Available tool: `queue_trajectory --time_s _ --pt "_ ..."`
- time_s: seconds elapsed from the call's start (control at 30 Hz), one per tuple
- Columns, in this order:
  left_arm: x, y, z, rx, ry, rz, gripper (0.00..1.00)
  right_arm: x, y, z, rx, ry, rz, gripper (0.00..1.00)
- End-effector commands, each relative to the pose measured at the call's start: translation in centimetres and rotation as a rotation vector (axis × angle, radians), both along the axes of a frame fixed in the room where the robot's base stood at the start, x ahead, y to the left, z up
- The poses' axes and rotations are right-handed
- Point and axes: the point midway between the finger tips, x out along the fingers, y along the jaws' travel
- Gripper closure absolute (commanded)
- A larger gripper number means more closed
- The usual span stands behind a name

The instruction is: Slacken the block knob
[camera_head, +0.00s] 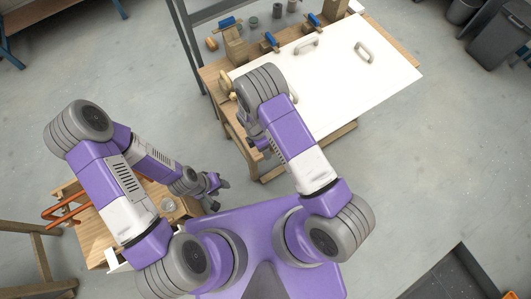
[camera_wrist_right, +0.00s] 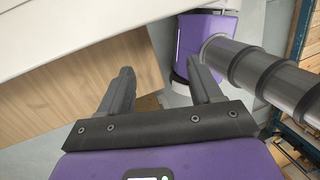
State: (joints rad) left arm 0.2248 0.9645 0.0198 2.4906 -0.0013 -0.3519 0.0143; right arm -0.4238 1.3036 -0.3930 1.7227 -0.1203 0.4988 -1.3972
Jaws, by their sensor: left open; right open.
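A wooden block (camera_head: 236,47) stands at the back left of the workbench, with a blue-handled piece (camera_head: 226,22) on top. A small tan knob-like part (camera_head: 211,43) sits beside it on the left; I cannot tell for sure which part is the block knob. My left gripper (camera_head: 221,194) is open and empty, low in front of the bench and well away from the block. My right gripper (camera_wrist_right: 160,78) is open and empty in the right wrist view, near the bench edge. In the head view my right arm largely hides it. The right wrist view shows no knob.
A small wooden table (camera_head: 92,232) with orange pipe (camera_head: 62,211) stands at left. Dark bins (camera_head: 497,40) stand far right. Open floor lies right of the bench.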

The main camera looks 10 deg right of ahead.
Motion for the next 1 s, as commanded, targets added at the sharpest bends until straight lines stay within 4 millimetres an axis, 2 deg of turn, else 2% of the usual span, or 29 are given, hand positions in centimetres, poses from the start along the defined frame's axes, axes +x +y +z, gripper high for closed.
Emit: queue_trajectory --time_s 0.2,0.63,0.73,0.87,1.0 --pt "0.0 0.0 0.0 0.0 0.0 0.0 0.57 -1.6 -0.3 -0.5 0.033 -0.018 -0.193 0.36" --pt "0.0 0.0 0.0 0.0 0.0 0.0 0.57 -2.0 -0.3 -0.6 0.038 -0.024 -0.24 0.35" --pt "0.0 0.0 -0.1 0.0 0.0 0.0 0.57 -2.6 -0.5 -0.7 0.047 -0.025 -0.304 0.35" --pt "0.0 0.0 -0.3 0.0 0.0 0.0 0.57 -4.7 -0.6 -1.0 0.079 -0.034 -0.555 0.35" --pt "0.0 0.0 -1.1 0.0 0.0 0.0 0.57 -7.8 -0.5 -1.2 0.12 -0.038 -0.993 0.35"
